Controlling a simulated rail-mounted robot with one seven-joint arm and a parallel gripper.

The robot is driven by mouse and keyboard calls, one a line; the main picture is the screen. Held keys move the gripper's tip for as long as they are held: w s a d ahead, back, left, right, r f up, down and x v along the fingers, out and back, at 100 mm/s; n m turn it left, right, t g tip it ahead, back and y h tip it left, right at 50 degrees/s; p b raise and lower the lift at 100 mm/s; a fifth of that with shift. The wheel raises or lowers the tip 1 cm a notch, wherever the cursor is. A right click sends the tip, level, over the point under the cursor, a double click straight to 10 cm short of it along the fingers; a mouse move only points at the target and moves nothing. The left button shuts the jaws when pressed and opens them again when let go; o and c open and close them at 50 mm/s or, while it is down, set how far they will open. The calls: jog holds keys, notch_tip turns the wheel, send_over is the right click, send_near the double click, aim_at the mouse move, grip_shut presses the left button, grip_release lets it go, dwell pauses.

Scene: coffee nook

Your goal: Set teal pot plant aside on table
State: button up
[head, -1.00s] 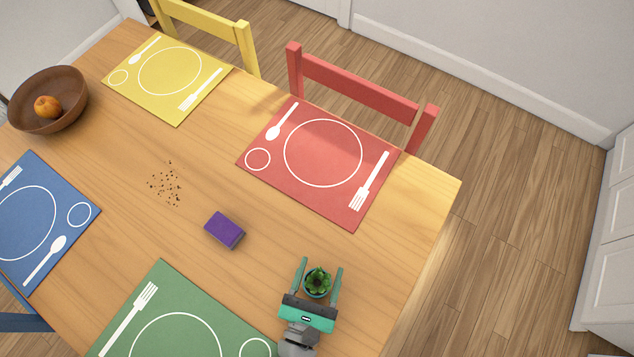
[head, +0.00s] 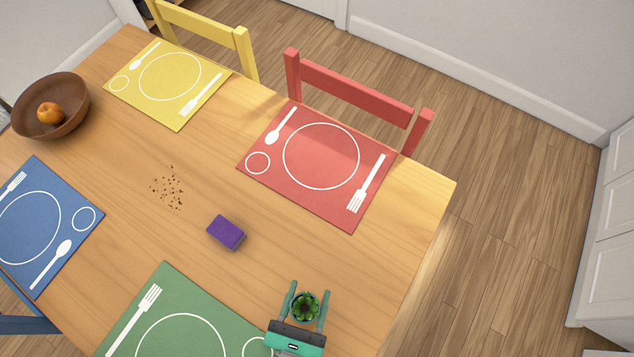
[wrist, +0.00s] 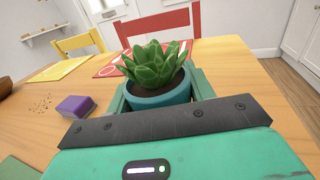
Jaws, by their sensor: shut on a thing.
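The teal pot plant (head: 304,307) is a small green succulent in a teal pot, at the near right part of the wooden table (head: 390,245). My gripper (head: 307,304) is shut on the pot, with one finger on each side. In the wrist view the pot plant (wrist: 157,80) is upright between the fingers, its leaves and dark soil in clear view. The underside of the pot is hidden, so I cannot tell whether it touches the table.
A purple sponge (head: 226,232) lies left of my gripper, with dark crumbs (head: 168,187) beyond it. Green (head: 150,318), red (head: 275,178), yellow (head: 135,90) and blue (head: 75,240) placemats lie around the table. A brown bowl (head: 75,118) holds an orange-red fruit. The table's right edge is near.

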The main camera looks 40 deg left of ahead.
jog(key=a+r+p+v, duration=0.1)
jog(key=v, duration=0.9)
jog(key=shift+s, duration=0.5)
